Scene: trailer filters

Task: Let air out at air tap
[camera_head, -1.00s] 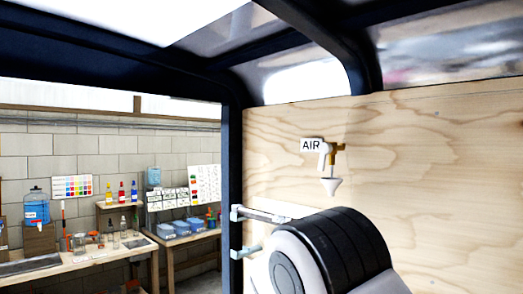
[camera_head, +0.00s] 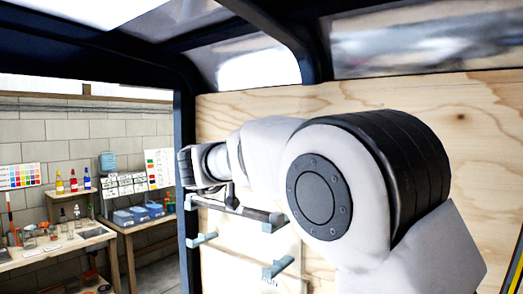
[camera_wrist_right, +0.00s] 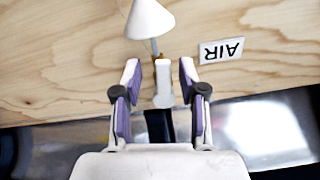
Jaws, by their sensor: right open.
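In the right wrist view the air tap hangs on the plywood wall, seen upside down. It has a white handle (camera_wrist_right: 164,92), a brass part behind it and a white cone (camera_wrist_right: 150,19) on a grey stem. The white AIR label (camera_wrist_right: 221,50) is beside it. My right gripper (camera_wrist_right: 160,76) is open, with one purple-lined finger on each side of the white handle. I see a gap on both sides; depth is hard to judge. In the head view my arm hides the tap and label. My left gripper is in neither current view.
The plywood wall (camera_head: 484,150) stands close ahead, with dark frame bars around it. Pale blue brackets (camera_head: 278,268) and a rod sit low on it. At the left, beyond the opening, are workbenches with blue bins (camera_head: 123,217) and bottles.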

